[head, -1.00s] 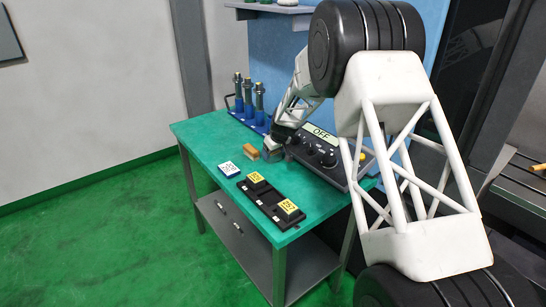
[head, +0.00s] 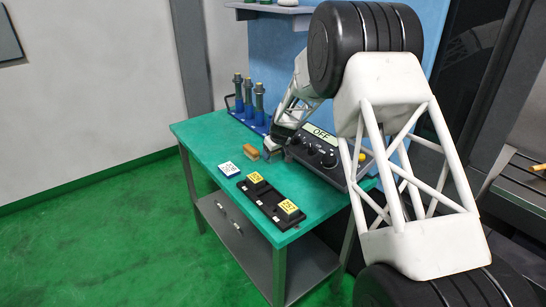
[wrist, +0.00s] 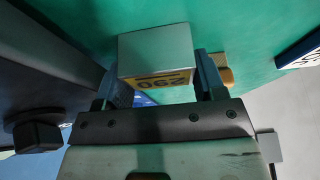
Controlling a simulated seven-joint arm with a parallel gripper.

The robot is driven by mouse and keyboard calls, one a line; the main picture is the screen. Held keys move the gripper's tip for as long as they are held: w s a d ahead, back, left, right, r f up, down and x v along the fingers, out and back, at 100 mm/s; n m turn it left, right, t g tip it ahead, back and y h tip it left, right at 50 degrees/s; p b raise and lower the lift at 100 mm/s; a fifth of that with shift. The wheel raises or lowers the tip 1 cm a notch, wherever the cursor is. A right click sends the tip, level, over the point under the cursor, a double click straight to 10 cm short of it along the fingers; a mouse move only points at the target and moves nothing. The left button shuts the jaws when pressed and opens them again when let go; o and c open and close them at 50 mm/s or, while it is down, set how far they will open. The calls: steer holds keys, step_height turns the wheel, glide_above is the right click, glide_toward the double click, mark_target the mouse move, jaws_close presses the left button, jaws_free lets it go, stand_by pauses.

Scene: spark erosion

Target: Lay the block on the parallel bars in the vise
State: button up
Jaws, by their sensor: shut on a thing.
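A grey block (wrist: 156,48) with a yellow number label on its near face sits between the two fingers of my gripper (wrist: 160,80) in the wrist view. My gripper is shut on it. In the head view my gripper (head: 274,146) is over the green bench (head: 215,130), in front of the control box, and the block is small and partly hidden there. I cannot tell from these views how far it is above the bench. The vise and the parallel bars are not recognisable in any view.
A black tray (head: 267,205) holds two yellow-labelled blocks (head: 289,207). A brown brush-like piece (head: 248,153) and a white-and-blue tag (head: 229,169) lie near my gripper. The control box (head: 318,150) reads OFF. Blue tool holders (head: 259,106) stand behind.

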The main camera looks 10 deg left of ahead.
steer(key=shift+r, duration=0.15)
steer(key=shift+r, duration=0.35)
step_height(320, 180, up, 3)
steer(key=shift+f, duration=0.1)
steer(key=s+d, duration=0.1)
steer(key=s, duration=0.4)
steer(key=s+d+r, duration=0.1)
steer(key=s+d, duration=0.1)
steer(key=s, duration=0.3)
steer(key=s+d, duration=0.2)
steer(key=s, duration=0.3)
steer(key=shift+r, duration=0.15)
steer(key=shift+s, duration=0.1)
steer(key=shift+d, duration=0.15)
steer(key=w+d+r+m+h, duration=0.1)
steer(key=w+d+r+m, duration=0.1)
steer(key=d+r, duration=0.3)
steer(key=w+d+r+m+t+h, duration=0.1)
steer(key=d+r+m, duration=0.3)
steer(key=d, duration=0.9)
steer(key=w+d+r+m+h, duration=0.1)
steer(key=w+d+r+m, duration=0.2)
steer(key=d, duration=0.6)
step_height(320, 180, up, 3)
steer(key=shift+w+f, duration=0.2)
steer(key=shift+w, duration=0.15)
